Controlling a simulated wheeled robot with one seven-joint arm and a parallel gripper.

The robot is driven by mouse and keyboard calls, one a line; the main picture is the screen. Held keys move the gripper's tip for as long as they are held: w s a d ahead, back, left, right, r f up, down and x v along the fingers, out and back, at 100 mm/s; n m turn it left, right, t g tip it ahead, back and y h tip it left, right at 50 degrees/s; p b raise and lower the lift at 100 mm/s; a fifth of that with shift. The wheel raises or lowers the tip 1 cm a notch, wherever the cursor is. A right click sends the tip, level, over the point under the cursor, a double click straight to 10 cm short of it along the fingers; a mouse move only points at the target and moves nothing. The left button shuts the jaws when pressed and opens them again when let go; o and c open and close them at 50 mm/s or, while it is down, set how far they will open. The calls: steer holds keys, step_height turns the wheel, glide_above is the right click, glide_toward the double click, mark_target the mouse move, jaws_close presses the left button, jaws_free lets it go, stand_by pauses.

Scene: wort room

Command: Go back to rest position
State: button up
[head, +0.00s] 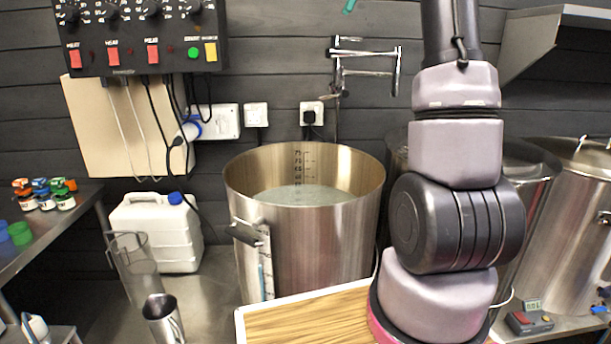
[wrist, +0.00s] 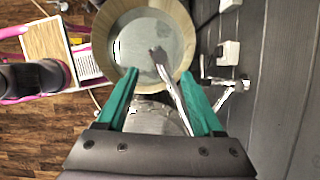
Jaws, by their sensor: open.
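My gripper shows in the wrist view (wrist: 159,73) with its two green fingers spread apart. Nothing is clamped between them. It is high above the big steel pot, whose pale inner wall and grey liquid fill the top middle of that view. In the head view my arm rises out of the top of the picture. Only a small green tip, apparently of one finger (head: 349,5), shows at the top edge. A long thin metal piece (wrist: 176,95) shows between the fingers in the wrist view, apparently below them. I cannot tell what it is.
The open steel pot (head: 310,240) stands left of my arm. A wall tap (head: 365,62) is behind it. A control box (head: 140,35) hangs at upper left. A white canister (head: 160,235), a clear jug (head: 133,265) and a metal cup (head: 162,318) stand left. More steel vessels (head: 575,220) stand right.

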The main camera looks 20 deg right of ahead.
steer(key=s+a+f+n+t+h, duration=0.1)
steer(key=s+a+n, duration=0.15)
steer(key=s, duration=0.25)
steer(key=s+a+f+n+t, duration=0.1)
steer(key=s+a+f+n, duration=0.1)
steer(key=s+n, duration=0.3)
steer(key=s+a+f+n+h, duration=0.1)
steer(key=s+a+n, duration=0.2)
steer(key=s, duration=0.3)
steer(key=s+a+f+n+t, duration=0.4)
steer(key=s+f+n, duration=0.2)
steer(key=s+f, duration=0.5)
step_height(320, 180, down, 3)
steer(key=shift+s+a+f+n, duration=0.2)
steer(key=shift+s+n, duration=0.05)
steer(key=shift+n, duration=0.1)
